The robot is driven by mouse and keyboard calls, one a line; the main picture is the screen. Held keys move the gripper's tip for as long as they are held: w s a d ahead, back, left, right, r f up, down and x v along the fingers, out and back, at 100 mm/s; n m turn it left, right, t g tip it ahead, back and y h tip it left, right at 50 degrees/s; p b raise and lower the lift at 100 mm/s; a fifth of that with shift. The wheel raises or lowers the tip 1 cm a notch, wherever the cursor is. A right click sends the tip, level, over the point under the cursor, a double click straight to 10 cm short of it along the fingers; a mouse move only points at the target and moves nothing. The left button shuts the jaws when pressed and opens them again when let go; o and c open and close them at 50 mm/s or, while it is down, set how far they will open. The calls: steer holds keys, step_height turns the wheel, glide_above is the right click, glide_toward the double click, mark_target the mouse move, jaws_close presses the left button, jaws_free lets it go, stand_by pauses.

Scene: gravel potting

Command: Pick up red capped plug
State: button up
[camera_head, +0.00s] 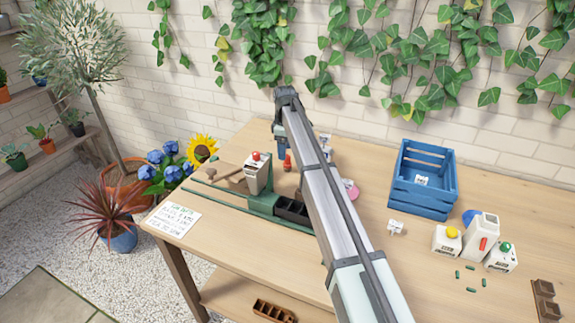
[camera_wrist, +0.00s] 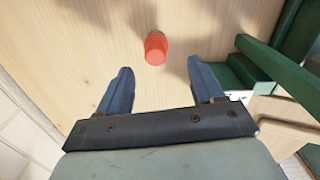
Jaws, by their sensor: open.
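The red capped plug (camera_wrist: 155,50) stands on the wooden table in the wrist view, a little beyond and between my fingertips. It also shows as a small orange-red piece in the head view (camera_head: 288,163), close by my gripper. My gripper (camera_wrist: 164,78) is open and empty, with its two blue fingers spread apart. In the head view my gripper (camera_head: 281,155) points down at the far part of the table. The plug is apart from both fingers.
A green rig (camera_head: 262,203) with a red-topped white container (camera_head: 257,174) and a dark tray (camera_head: 293,211) stands close by. A blue crate (camera_head: 422,200), white bottles (camera_head: 447,241) and several green pellets (camera_head: 471,268) are to the right. My arm hides the table's middle.

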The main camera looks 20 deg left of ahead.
mark_target(288, 156)
steer(key=shift+w+d+f, duration=0.1)
steer(key=shift+d+f, duration=0.05)
steer(key=shift+f, duration=0.75)
steer(key=shift+w+d+f, duration=0.1)
steer(key=shift+d+f, duration=0.05)
steer(key=shift+f, duration=0.8)
steer(key=shift+w+d+f, duration=0.1)
steer(key=shift+d+f, duration=0.05)
steer(key=shift+f, duration=0.75)
steer(key=c, duration=1.1)
